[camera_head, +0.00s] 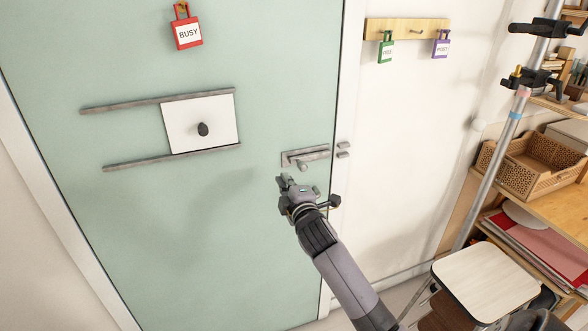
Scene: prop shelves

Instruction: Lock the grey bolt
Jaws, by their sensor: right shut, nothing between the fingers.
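The grey bolt (318,152) is mounted near the right edge of the pale green door, with a small knob hanging at its lower middle. Small grey keeper pieces (343,150) sit on the white door frame to its right. A gap shows between the bolt's right end and these pieces. My right gripper (284,180) is shut and empty, just below the bolt's left end. It appears close to the bolt, but I cannot tell whether it touches. My left gripper is not in view.
A white panel (185,112) with a dark knob sits between two grey rails on the door. A red BUSY tag (187,33) hangs above. Green (386,50) and purple (441,47) tags hang on a wooden rack. A pole, stool (485,283) and shelves stand right.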

